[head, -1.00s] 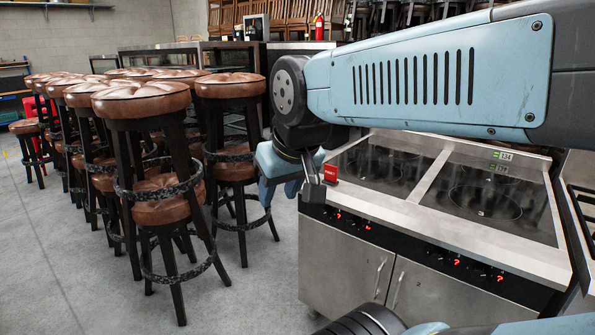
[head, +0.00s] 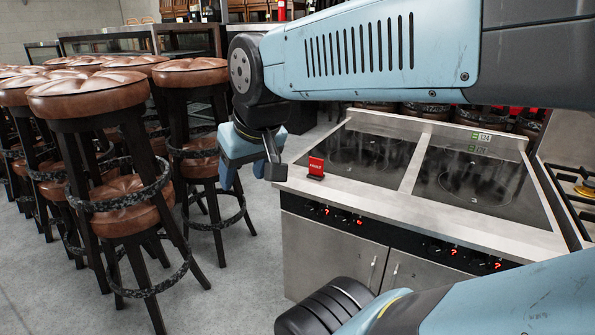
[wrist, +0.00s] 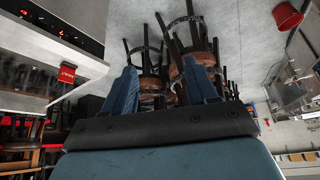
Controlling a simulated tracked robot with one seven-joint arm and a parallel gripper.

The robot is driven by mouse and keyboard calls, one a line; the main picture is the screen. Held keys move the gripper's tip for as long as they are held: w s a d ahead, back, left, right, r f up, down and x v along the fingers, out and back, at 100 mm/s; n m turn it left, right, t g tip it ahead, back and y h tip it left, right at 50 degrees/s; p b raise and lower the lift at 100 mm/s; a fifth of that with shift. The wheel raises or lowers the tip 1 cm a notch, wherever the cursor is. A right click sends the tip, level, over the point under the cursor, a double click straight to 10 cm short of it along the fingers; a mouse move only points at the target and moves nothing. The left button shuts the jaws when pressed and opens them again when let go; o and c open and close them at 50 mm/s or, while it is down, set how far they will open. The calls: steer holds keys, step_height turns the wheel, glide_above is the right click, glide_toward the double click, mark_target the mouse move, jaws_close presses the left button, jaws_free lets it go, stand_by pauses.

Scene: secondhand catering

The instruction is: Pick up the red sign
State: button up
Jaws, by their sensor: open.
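The small red sign (head: 316,166) stands upright on the front left corner of the steel cooktop's rim. It also shows in the wrist view (wrist: 67,73), at the left and outside my jaws. My gripper (head: 250,172) is to the left of the sign in the head view, apart from it, beside the cooktop's left corner. In the wrist view my gripper (wrist: 159,82) has its two blue fingers spread with nothing between them; stools show in the gap beyond.
The cooktop (head: 405,188) has two dark glass plates and red displays along its front. Several brown-topped stools (head: 88,95) stand close at the left. A gas burner (head: 587,190) is at the right edge. A red bucket (wrist: 285,14) shows in the wrist view. Some grey floor is bare.

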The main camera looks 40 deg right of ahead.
steer(key=o, duration=0.6)
steer(key=w+f+m, duration=0.1)
steer(key=w, duration=0.3)
steer(key=w+f+m+t, duration=0.1)
steer(key=w, duration=0.3)
steer(key=w+d+f+t, duration=0.1)
steer(key=w, duration=0.3)
steer(key=shift+w+f+m+y, duration=0.2)
steer(key=shift+f+m+y, duration=0.15)
steer(key=shift+m+y, duration=0.05)
steer(key=shift+c, duration=0.2)
steer(key=w+d+f+m+t+h, duration=0.1)
steer(key=w+d+f+m, duration=0.25)
steer(key=w, duration=0.35)
steer(key=m+g+h, duration=0.2)
steer(key=m+h, duration=0.5)
steer(key=h, duration=1)
glide_toward(316, 166)
steer(key=shift+x, duration=6.1)
